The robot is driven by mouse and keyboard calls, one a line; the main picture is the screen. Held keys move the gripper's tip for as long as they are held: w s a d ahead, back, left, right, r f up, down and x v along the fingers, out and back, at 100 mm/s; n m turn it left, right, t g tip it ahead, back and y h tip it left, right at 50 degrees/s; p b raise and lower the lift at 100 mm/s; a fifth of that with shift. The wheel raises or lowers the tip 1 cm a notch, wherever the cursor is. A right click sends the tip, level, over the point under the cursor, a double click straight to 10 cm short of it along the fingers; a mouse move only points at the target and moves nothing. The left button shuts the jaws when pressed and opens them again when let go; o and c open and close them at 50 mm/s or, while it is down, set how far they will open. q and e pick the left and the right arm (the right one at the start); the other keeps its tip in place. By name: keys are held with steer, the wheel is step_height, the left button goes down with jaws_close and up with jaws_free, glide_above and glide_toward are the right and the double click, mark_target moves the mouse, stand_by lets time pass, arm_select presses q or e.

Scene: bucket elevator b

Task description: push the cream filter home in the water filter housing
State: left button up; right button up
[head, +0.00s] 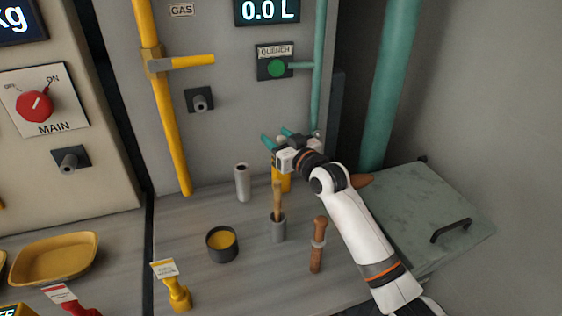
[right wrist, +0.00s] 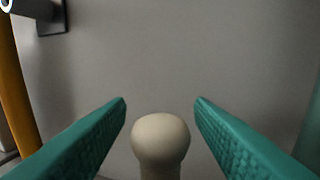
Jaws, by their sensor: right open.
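A cream rounded knob on a narrower neck (right wrist: 160,140), which looks like the cream filter's top, stands between my right gripper's green fingers in the right wrist view. There is a gap on both sides. My right gripper (head: 277,137) is open, above a yellow upright body (head: 282,182) on the counter. That body may be the water filter housing; the gripper hides its upper part. How deep the filter sits cannot be told. My left gripper is not in view.
A pale hollow cylinder (head: 242,184), a grey holder with a wooden handle (head: 278,228), a dark pot (head: 222,244) and a brown-handled tool (head: 317,250) stand nearby. The panel with the green quench button (head: 277,69) is behind. A hatch lid (head: 430,215) lies right.

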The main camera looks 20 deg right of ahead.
steer(key=shift+w+a, duration=0.1)
steer(key=shift+w, duration=0.2)
steer(key=c, duration=1)
jaws_close()
steer(key=shift+r, duration=0.15)
